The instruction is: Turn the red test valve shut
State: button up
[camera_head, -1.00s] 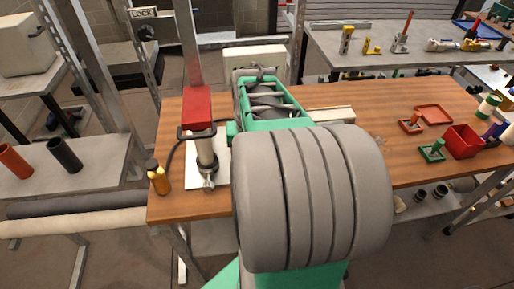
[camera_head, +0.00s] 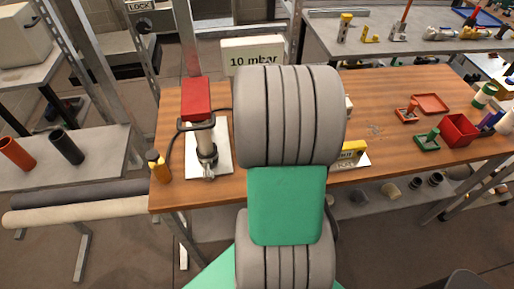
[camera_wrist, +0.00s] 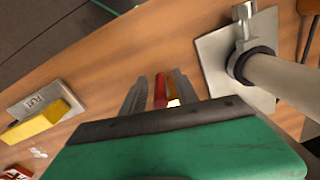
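In the wrist view, a narrow red part (camera_wrist: 160,92), which looks like the red valve's handle, shows between the two fingers of my gripper (camera_wrist: 158,76). The fingers are apart, with a gap on each side of the red part. A small pale bright patch shows at its lower end. The valve's body is hidden behind my gripper's green housing. In the head view, my own arm hides both the gripper and this red part, so I cannot tell the handle's angle there.
A pump (camera_head: 206,148) with a red top stands on a white plate left of my arm. A yellow-handled valve (camera_head: 352,150) sits on a labelled plate to the right; it also shows in the wrist view (camera_wrist: 42,124). A "10 mbar" box (camera_head: 252,57) stands behind.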

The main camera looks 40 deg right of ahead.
grip_shut()
dwell(1.3)
